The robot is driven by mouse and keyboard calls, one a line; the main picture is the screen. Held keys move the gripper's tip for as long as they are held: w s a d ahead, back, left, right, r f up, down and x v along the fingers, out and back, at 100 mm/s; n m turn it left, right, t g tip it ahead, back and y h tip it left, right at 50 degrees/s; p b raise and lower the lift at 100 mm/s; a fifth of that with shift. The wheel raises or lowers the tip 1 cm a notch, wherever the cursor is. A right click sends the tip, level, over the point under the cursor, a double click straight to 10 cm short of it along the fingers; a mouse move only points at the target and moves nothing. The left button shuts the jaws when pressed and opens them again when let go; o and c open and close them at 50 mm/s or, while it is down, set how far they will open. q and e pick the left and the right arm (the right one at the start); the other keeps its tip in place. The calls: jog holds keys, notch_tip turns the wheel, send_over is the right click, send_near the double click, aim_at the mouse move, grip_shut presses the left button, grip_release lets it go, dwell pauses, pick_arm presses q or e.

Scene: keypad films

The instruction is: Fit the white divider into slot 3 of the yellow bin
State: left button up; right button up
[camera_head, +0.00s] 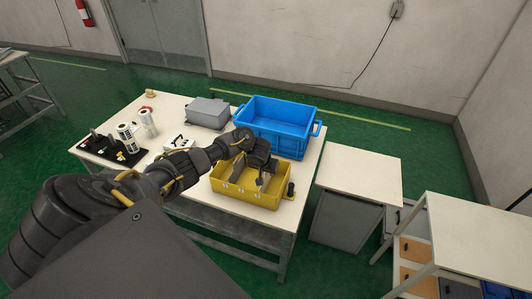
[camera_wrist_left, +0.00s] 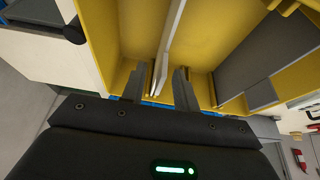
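The yellow bin (camera_head: 240,196) stands on the pale worktable, and its inside fills much of the left wrist view (camera_wrist_left: 215,35). My left gripper (camera_head: 262,168) is down at the bin's opening. In the left wrist view my left gripper's fingers (camera_wrist_left: 160,84) are spread, with the thin white divider (camera_wrist_left: 172,35) between them. Narrow gaps show on both sides of the divider, so the gripper looks open. The divider stands on edge inside the bin; whether it sits in slot 3 I cannot tell. A dark grey panel (camera_wrist_left: 262,55) is to its right. My right gripper is out of view.
A blue crate (camera_head: 283,112) stands behind the bin, and a grey box (camera_head: 208,112) is left of it. White rolls (camera_head: 147,121) and a black tray (camera_head: 108,155) are at the table's left. A small black object (camera_head: 291,189) is beside the bin's right end.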

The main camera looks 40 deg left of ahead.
pick_arm(q)
jog(key=p+v, duration=0.3)
jog(key=v, duration=0.7)
jog(key=shift+s+r, duration=0.15)
jog(key=shift+r, duration=0.2)
jog(key=shift+d, duration=0.1)
dwell(0.3)
